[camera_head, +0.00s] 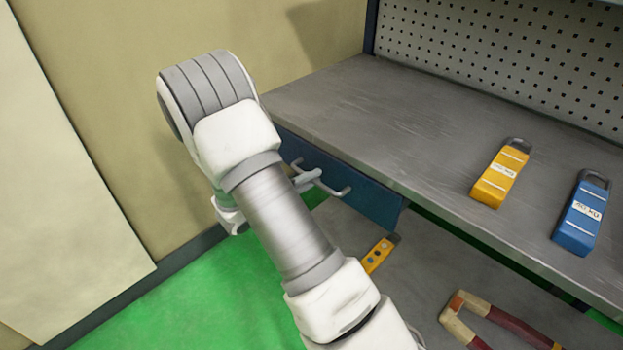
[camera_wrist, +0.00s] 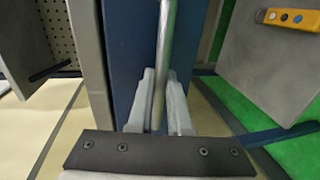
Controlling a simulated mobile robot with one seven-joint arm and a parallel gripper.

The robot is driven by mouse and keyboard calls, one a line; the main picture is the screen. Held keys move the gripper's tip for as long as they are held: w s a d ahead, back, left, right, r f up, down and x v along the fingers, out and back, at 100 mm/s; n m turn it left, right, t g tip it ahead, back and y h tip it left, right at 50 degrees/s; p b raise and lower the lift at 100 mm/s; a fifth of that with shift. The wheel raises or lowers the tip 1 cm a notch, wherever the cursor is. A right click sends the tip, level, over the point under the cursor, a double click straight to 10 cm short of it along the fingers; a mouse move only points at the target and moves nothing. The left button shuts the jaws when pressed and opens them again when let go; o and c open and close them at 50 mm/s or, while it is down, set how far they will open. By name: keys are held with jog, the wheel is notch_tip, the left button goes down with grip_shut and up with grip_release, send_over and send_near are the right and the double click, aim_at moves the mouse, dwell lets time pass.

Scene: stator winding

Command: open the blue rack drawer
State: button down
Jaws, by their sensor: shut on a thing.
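The blue drawer (camera_head: 375,201) is under the left end of the grey worktop, and its front looks flush with the rack. Its metal bar handle (camera_head: 337,190) stands out from the front; the bar also runs up the middle of the wrist view (camera_wrist: 167,50). My gripper (camera_wrist: 160,85) has one finger on each side of the bar and is shut on it. In the head view my arm covers the left part of the drawer front and most of the gripper.
A yellow padlock-shaped block (camera_head: 499,178) and a blue one (camera_head: 580,218) lie on the worktop (camera_head: 370,110). On the lower shelf are a yellow tool (camera_head: 377,256) and a red-handled tool (camera_head: 500,322). Green floor (camera_head: 220,295) is open in front, left of the shelf.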

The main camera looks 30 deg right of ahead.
jog(key=shift+a, duration=0.1)
dwell(0.3)
jog(key=f+b+v, duration=0.2)
jog(key=f+v, duration=0.1)
jog(key=v, duration=1.1)
jog(key=a+f+b+v, duration=0.1)
jog(key=f+v, duration=0.2)
jog(key=v, duration=1)
jog(key=shift+s+a+r+b, duration=0.2)
jog(key=shift+s+a+b, duration=0.1)
jog(key=shift+a+b, duration=0.15)
jog(key=c, duration=0.8)
grip_release()
jog(key=shift+c, duration=0.2)
jog(key=p+v, duration=0.3)
jog(key=v, duration=1.4)
jog(key=shift+a, duration=0.25)
